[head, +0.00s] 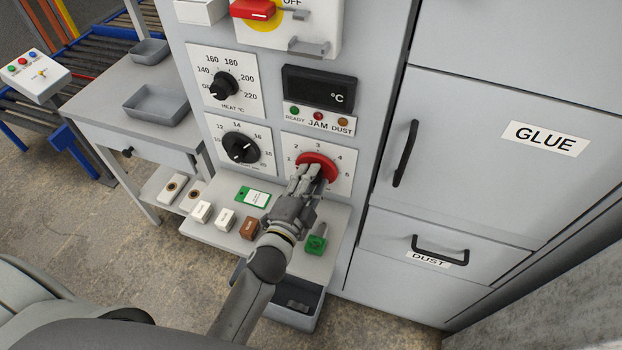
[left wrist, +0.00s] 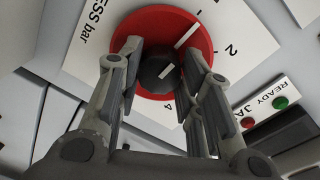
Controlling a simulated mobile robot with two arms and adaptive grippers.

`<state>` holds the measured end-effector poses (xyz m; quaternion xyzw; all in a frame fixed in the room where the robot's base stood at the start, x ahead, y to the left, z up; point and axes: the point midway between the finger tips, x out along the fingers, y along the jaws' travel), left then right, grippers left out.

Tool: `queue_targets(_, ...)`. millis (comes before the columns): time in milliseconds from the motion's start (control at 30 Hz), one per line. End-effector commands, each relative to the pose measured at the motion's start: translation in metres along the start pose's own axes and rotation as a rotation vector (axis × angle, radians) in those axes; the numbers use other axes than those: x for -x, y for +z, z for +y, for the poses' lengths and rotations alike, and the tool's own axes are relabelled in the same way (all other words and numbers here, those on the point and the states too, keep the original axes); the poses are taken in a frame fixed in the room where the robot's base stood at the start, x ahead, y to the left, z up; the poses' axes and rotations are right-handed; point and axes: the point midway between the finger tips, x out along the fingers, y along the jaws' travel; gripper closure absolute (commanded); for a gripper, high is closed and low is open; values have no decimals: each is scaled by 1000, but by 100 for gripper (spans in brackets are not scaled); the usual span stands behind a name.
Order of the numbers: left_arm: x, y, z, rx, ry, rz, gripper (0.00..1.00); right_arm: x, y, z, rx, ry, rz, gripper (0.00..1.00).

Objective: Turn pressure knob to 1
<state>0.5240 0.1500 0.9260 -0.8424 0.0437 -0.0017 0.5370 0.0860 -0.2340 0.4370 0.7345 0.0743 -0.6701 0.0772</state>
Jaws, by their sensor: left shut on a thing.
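The pressure knob is a red disc (head: 318,160) with a black hub, on a white dial plate (head: 340,150) low on the grey panel. In the left wrist view the knob (left wrist: 190,65) has a white pointer line on the red, slanting up and right, past the 2 on its side away from the 4. The 1 is outside that view. My left gripper (head: 308,180) is shut on the knob; its fingers (left wrist: 165,75) stand on either side of the black hub. The gripper partly covers the knob in the head view. My right gripper is not in view.
A heat knob (head: 223,86) and another black knob (head: 241,148) sit to the left. A display (head: 318,88) with lamps is above. Below, a shelf (head: 215,236) holds several small blocks and a green item (head: 316,243). The GLUE cabinet door (head: 500,190) is at right.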

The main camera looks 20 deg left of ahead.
Motion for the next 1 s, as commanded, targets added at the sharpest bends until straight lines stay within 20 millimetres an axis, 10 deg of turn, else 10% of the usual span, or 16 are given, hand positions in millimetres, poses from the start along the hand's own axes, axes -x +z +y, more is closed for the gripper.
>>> queue_targets(633,0,1,0,51,0,1,90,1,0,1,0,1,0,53)
queue_targets(667,0,1,0,51,0,1,64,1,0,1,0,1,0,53)
queue_targets(800,0,1,0,51,0,2,46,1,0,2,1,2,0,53)
queue_targets(1000,0,0,0,51,0,2,44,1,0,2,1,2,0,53)
